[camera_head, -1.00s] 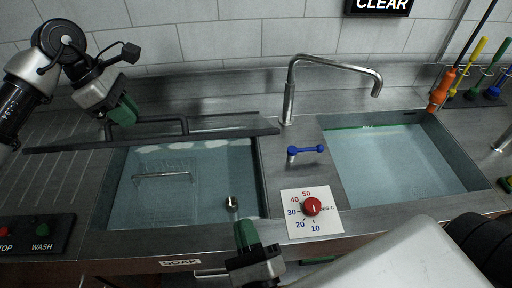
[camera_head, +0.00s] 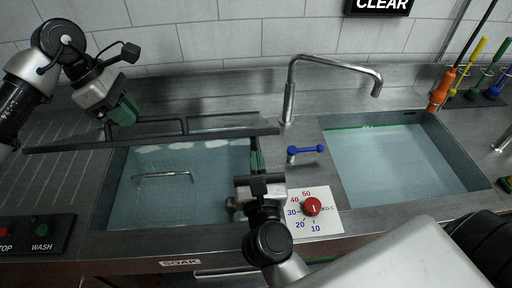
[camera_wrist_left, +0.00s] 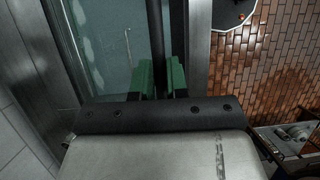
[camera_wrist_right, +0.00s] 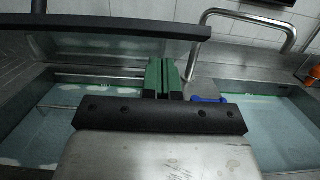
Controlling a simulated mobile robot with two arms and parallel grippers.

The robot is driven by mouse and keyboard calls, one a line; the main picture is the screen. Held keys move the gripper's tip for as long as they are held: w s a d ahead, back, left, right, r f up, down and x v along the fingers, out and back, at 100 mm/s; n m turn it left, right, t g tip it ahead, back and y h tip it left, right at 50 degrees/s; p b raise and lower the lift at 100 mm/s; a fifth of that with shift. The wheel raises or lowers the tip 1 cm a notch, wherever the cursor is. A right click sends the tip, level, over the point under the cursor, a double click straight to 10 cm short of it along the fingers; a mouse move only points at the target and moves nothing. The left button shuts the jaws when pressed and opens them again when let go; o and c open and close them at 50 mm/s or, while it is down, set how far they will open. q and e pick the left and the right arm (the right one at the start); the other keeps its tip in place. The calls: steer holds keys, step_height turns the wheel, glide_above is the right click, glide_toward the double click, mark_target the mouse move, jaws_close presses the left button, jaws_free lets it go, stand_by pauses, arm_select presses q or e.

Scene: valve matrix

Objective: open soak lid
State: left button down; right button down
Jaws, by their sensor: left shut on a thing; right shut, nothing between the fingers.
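The soak lid (camera_head: 222,133) is a dark flat panel, raised and seen nearly edge-on above the back of the soak basin (camera_head: 107,201). A dark handle (camera_head: 155,120) stands on it. My left gripper (camera_head: 122,110) is shut on the handle near its left end. The left wrist view shows a dark bar (camera_wrist_left: 156,35) between the green fingers. My right gripper (camera_head: 257,158) is shut and empty over the basin's right side, just below the lid's front edge in the picture. The right wrist view shows the lid edge (camera_wrist_right: 110,25) above the closed fingers (camera_wrist_right: 164,78).
The tap (camera_head: 289,95), blue lever (camera_head: 306,150) and red temperature knob (camera_head: 311,206) stand right of the soak basin. A second water-filled basin (camera_head: 400,160) lies further right. A STOP/WASH button panel (camera_head: 22,235) is at the left.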

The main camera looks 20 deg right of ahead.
mark_target(255, 134)
arm_select(q)
steer(key=shift+f, duration=0.2)
arm_select(e)
steer(key=shift+w+d+r, duration=0.15)
steer(key=shift+w+r, duration=0.2)
steer(key=shift+r, duration=0.2)
steer(key=shift+w+d+r, duration=0.1)
steer(key=shift+w+r, duration=0.2)
steer(key=shift+r, duration=0.2)
arm_select(q)
steer(key=shift+s+d, duration=0.1)
steer(key=shift+d, duration=0.05)
arm_select(e)
steer(key=shift+w+d+r, duration=0.25)
steer(key=shift+w+r, duration=0.15)
steer(key=shift+r, duration=0.25)
steer(key=shift+w+d+r, duration=0.2)
steer(key=shift+w+r, duration=0.2)
steer(key=shift+r, duration=0.2)
arm_select(q)
steer(key=c, duration=1.3)
jaws_free()
steer(key=shift+o, duration=0.9)
steer(key=shift+f, duration=0.1)
arm_select(e)
steer(key=shift+w+a, duration=0.15)
steer(key=shift+f, duration=0.15)
arm_select(q)
steer(key=shift+w, duration=0.2)
